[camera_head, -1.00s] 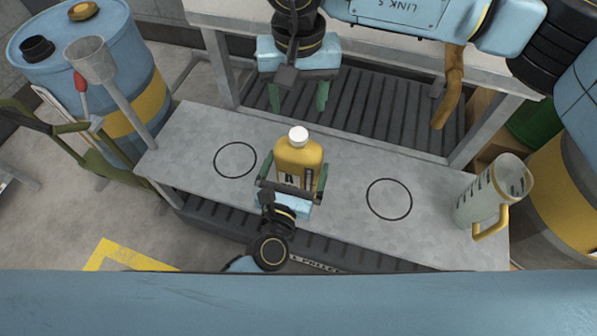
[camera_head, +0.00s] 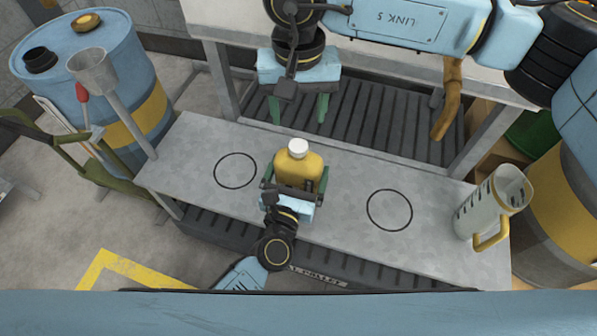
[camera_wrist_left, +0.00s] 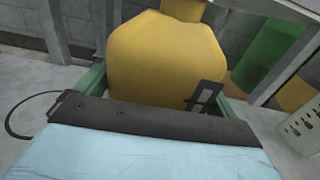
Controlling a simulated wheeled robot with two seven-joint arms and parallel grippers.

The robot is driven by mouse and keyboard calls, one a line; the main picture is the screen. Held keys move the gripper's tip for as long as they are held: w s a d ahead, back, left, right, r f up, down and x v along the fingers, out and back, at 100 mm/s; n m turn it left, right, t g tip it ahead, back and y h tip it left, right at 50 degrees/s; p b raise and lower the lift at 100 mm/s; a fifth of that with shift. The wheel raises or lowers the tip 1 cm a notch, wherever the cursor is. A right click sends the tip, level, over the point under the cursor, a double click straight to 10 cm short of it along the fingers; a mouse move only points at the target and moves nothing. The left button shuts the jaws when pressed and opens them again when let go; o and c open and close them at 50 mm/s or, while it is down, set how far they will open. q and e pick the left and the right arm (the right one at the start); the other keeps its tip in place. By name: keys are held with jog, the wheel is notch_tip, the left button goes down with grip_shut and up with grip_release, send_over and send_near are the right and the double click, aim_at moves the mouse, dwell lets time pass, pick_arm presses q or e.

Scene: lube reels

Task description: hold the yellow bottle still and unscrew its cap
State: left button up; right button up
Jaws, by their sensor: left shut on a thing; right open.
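The yellow bottle (camera_head: 298,170) stands upright on the grey bench between two drawn black circles, with its white cap (camera_head: 298,148) on top. My left gripper (camera_head: 295,187) is shut on the bottle's body from the front, one green finger on each side. The left wrist view shows the yellow bottle (camera_wrist_left: 167,55) filling the space between the green fingers; its cap is cut off at the top. My right gripper (camera_head: 298,110) is open and empty, fingers pointing down, above and behind the bottle, apart from the cap.
The bench (camera_head: 340,215) is clear around the two circles. A clear measuring jug (camera_head: 487,208) with a yellow handle stands at its right end. A funnel (camera_head: 93,70) rises at the left, near a blue drum (camera_head: 135,65). A brown strap-like thing (camera_head: 447,105) hangs behind.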

aim_at(298, 145)
pick_arm(q)
jog(key=shift+c, duration=0.7)
pick_arm(e)
jog(key=shift+m, duration=0.3)
jog(key=m, duration=0.9)
jog(key=shift+m, duration=0.4)
jog(key=m, duration=0.3)
jog(key=shift+m, duration=0.4)
jog(key=m, duration=0.3)
jog(key=shift+m, duration=0.3)
jog(key=m, duration=0.3)
jog(key=shift+m, duration=0.4)
jog(key=m, duration=0.5)
jog(key=shift+m, duration=0.3)
jog(key=m, duration=0.5)
jog(key=shift+m, duration=0.3)
jog(key=m, duration=0.3)
jog(key=shift+m, duration=0.4)
jog(key=m, duration=0.8)
jog(key=shift+f, duration=4)
